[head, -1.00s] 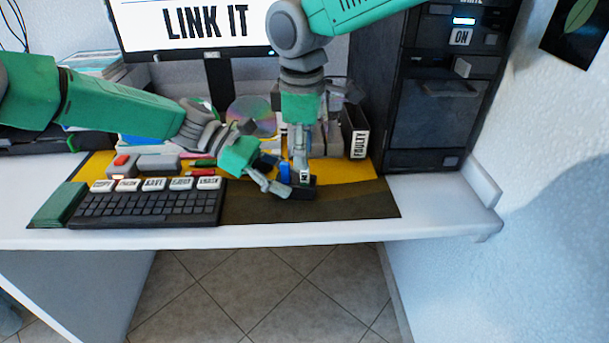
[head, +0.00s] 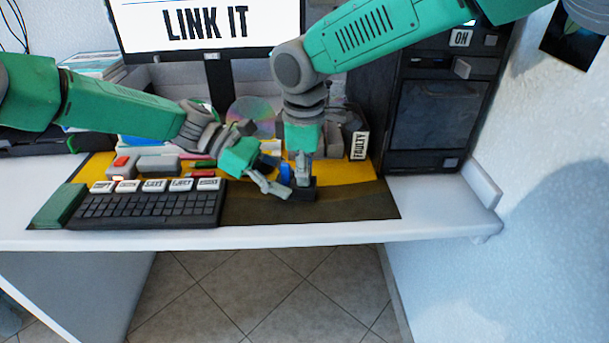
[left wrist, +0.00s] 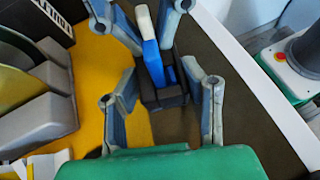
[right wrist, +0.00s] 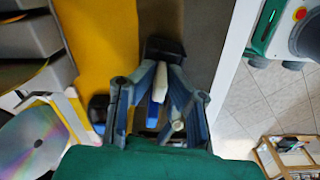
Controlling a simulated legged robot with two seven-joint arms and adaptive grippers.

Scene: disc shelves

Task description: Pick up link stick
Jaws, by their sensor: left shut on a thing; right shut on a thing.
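The link stick (left wrist: 150,55), blue with a white end, stands at a dark block (left wrist: 165,97) in the left wrist view. Its white end (right wrist: 160,82) also shows between the fingers in the right wrist view. In the head view the dark block (head: 302,194) sits on the brown part of the mat. My right gripper (head: 303,180) comes down from above and is shut on the stick, which it largely hides in the head view. My left gripper (head: 280,189) reaches in from the left, low at the block, and is shut on it.
A black keyboard (head: 145,208) lies left of the grippers. A dark computer tower (head: 440,115) stands at right. Disc holders, a disc (head: 250,117) and a box labelled FAULTY (head: 359,146) stand behind. The brown mat (head: 350,203) is clear to the right.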

